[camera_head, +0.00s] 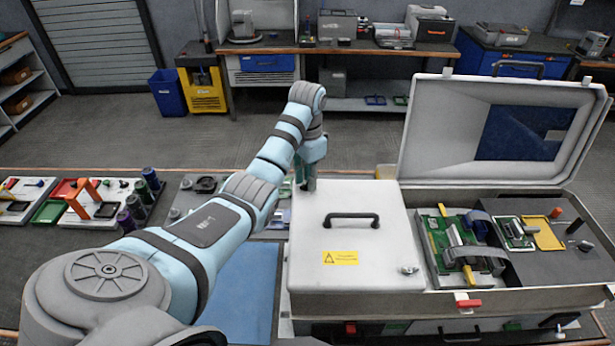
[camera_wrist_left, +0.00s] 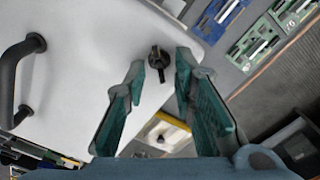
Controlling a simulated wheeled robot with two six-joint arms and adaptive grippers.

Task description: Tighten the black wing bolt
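The black wing bolt (camera_wrist_left: 159,57) stands on the white cover plate (camera_wrist_left: 95,70), near its edge, in the left wrist view. My left gripper (camera_wrist_left: 160,68) is open, with its two teal fingers apart and the bolt between and just beyond the tips. No contact with the bolt can be made out. In the head view my left gripper (camera_head: 306,172) points down at the far left corner of the white cover plate (camera_head: 375,215), and the bolt is not clear there. My right gripper is out of view.
The plate has a black handle (camera_head: 351,218), a yellow warning label (camera_head: 340,258) and a silvery wing bolt (camera_head: 408,270) at its near right corner. An open case lid (camera_head: 440,130) rises behind green circuit boards (camera_head: 455,240) on the right. Trays with parts lie left.

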